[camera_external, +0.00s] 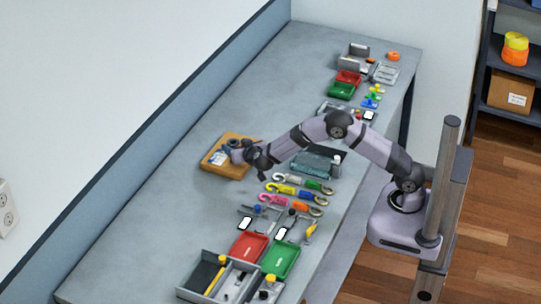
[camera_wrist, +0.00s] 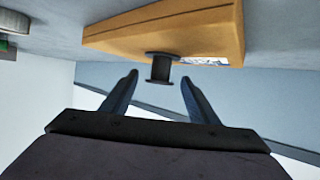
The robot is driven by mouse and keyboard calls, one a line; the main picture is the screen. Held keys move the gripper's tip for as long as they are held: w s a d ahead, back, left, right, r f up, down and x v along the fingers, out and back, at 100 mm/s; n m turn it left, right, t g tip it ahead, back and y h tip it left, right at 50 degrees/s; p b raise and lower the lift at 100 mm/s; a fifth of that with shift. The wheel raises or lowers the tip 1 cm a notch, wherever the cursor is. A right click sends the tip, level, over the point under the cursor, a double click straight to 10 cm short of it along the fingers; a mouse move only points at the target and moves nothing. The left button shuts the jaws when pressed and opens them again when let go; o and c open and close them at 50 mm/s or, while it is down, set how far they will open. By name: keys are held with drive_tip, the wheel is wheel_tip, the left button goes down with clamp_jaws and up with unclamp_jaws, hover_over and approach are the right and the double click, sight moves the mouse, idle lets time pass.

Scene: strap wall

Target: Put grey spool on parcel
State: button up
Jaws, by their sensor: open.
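The brown parcel (camera_external: 214,165) lies on the bench by the wall and carries a white label. In the wrist view, which looks upside down, the parcel (camera_wrist: 120,32) fills the top. The dark grey spool (camera_wrist: 160,68) stands on the parcel beside its label; it also shows in the external view (camera_external: 233,143). My gripper (camera_wrist: 159,78) is open and empty, its two fingers on either side of the spool's line with a visible gap to it. In the external view my gripper (camera_external: 236,154) is low over the parcel, partly hiding it and the spool.
Several colored hooked tools (camera_external: 298,192) lie right of the parcel, with a glassy teal tray (camera_external: 314,163) behind them. Red (camera_external: 249,246) and green (camera_external: 281,259) trays stand at the front. The bench between parcel and far trays is clear.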

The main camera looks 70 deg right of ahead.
drive_tip(key=b+v, duration=0.1)
drive_tip(key=v, duration=1)
drive_tip(key=shift+a, duration=0.1)
drive_tip(key=s+a+n+y+p, duration=0.3)
drive_tip(key=s+a+n+y, duration=0.35)
drive_tip(key=s+y, duration=0.2)
drive_tip(key=s+f+g, duration=0.1)
drive_tip(key=s+g, duration=0.1)
drive_tip(key=s, duration=0.3)
drive_tip(key=s+d+n+g+y+p, duration=0.1)
drive_tip(key=s+g, duration=0.1)
drive_tip(key=s, duration=0.3)
drive_tip(key=s+f+g, duration=0.1)
drive_tip(key=s+g, duration=0.1)
drive_tip(key=s, duration=0.2)
drive_tip(key=shift+s+d+f+y+p, duration=0.2)
drive_tip(key=shift+s+f+y+p, duration=0.1)
drive_tip(key=shift+s+y+p, duration=0.1)
drive_tip(key=s+d+g, duration=0.1)
drive_tip(key=s, duration=0.3)
drive_tip(key=s+d+g+h, duration=0.1)
drive_tip(key=s+d, duration=0.1)
drive_tip(key=s, duration=0.2)
drive_tip(key=s+d+f+g, duration=0.1)
drive_tip(key=s+d+g, duration=0.1)
drive_tip(key=s, duration=0.3)
drive_tip(key=shift+d+n+h+p, duration=0.1)
drive_tip(key=shift+n+h+p, duration=0.15)
drive_tip(key=shift+h+p, duration=0.1)
